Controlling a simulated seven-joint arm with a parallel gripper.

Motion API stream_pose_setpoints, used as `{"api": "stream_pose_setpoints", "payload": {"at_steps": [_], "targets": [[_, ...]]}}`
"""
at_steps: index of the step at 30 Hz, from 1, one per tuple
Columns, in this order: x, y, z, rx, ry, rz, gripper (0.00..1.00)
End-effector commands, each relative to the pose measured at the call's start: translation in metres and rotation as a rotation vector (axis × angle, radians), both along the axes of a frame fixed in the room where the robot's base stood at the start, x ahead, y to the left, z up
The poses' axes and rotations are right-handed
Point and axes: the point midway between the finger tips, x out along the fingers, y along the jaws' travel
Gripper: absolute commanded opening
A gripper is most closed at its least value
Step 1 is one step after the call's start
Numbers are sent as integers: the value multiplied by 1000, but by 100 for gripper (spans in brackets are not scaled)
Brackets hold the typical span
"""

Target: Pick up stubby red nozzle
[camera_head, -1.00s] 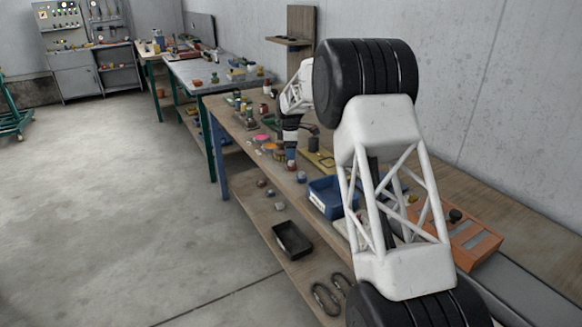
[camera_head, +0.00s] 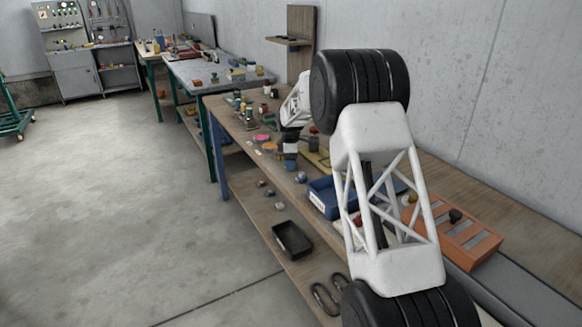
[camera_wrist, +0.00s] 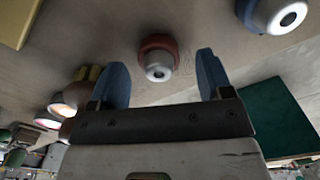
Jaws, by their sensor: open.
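The stubby red nozzle (camera_wrist: 158,57) shows in the wrist view as a short red body with a pale metal tip, on the bench top. My gripper (camera_wrist: 160,76) is open, with its two blue fingers apart. The nozzle appears between and slightly beyond the fingertips, nearer the left finger, and nothing is held. Whether the fingers are level with it I cannot tell. In the head view my own arm covers much of the bench, and I cannot pick out the nozzle near the gripper there.
Several parts crowd the left.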

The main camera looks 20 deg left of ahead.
Motion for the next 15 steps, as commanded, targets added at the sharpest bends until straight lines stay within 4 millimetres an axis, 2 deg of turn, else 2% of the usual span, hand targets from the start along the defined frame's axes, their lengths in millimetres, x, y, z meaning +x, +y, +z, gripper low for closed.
{"api": "stream_pose_setpoints", "payload": {"at_steps": [5, 15], "targets": [[0, 0, -8, 0, -1, 0, 73], [0, 0, -9, 0, -1, 0, 73]]}}
